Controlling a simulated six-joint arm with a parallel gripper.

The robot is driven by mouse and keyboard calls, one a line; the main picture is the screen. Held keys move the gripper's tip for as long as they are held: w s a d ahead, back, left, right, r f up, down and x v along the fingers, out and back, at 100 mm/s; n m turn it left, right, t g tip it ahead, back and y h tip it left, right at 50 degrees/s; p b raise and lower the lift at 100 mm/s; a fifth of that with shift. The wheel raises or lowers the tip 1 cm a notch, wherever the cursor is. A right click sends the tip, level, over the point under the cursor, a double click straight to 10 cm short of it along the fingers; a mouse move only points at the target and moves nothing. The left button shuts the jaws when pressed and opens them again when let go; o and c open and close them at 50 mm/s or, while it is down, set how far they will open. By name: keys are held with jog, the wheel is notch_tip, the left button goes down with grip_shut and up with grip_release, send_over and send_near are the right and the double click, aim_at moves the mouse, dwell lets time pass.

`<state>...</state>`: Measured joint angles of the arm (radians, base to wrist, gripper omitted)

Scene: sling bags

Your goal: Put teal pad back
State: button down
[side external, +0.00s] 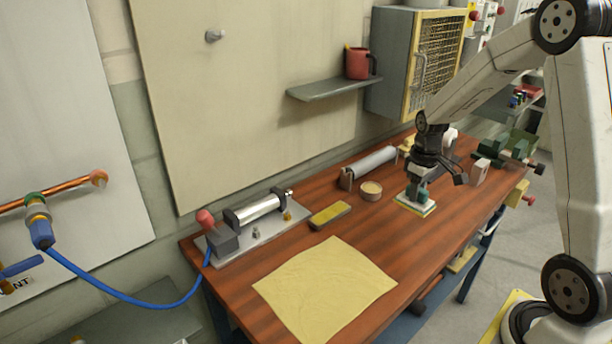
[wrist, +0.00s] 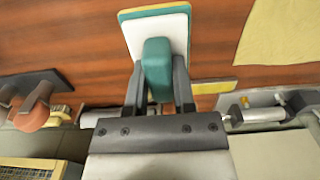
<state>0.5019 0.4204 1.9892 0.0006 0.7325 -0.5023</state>
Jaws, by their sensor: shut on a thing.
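The teal pad is a flat block with a white top, teal edge and teal grip (side external: 423,193). Its white top (side external: 405,200) shows near the right part of the wooden bench, with a thin yellow layer at the bottom edge. My gripper (side external: 420,184) is above it, pointing down, shut on the teal grip. In the wrist view my two dark fingers (wrist: 158,92) stand on either side of the teal grip (wrist: 157,60), and the white plate (wrist: 145,28) extends beyond. I cannot tell whether the pad touches the bench or hangs just above it.
On the bench (side external: 300,240) are a yellow cloth (side external: 325,285), a yellow-topped block (side external: 330,215), a round tin (side external: 371,188), a grey roller (side external: 371,166) and a cylinder fixture (side external: 253,210). A green vise (side external: 512,147) stands right. Bare wood lies between cloth and pad.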

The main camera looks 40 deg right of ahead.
jog(key=w+f, duration=0.1)
jog(key=f, duration=0.1)
jog(key=w+d+f, duration=0.1)
jog(key=w+f, duration=0.1)
jog(key=w+d+f, duration=0.1)
jog(key=w+f, duration=0.1)
jog(key=shift+w+d, duration=0.15)
jog(key=shift+w, duration=0.05)
jog(key=shift+w+d+f, duration=0.1)
jog(key=shift+w+f, duration=0.1)
jog(key=shift+f, duration=1.6)
jog(key=shift+f, duration=0.1)
jog(key=shift+c, duration=2.2)
grip_release()
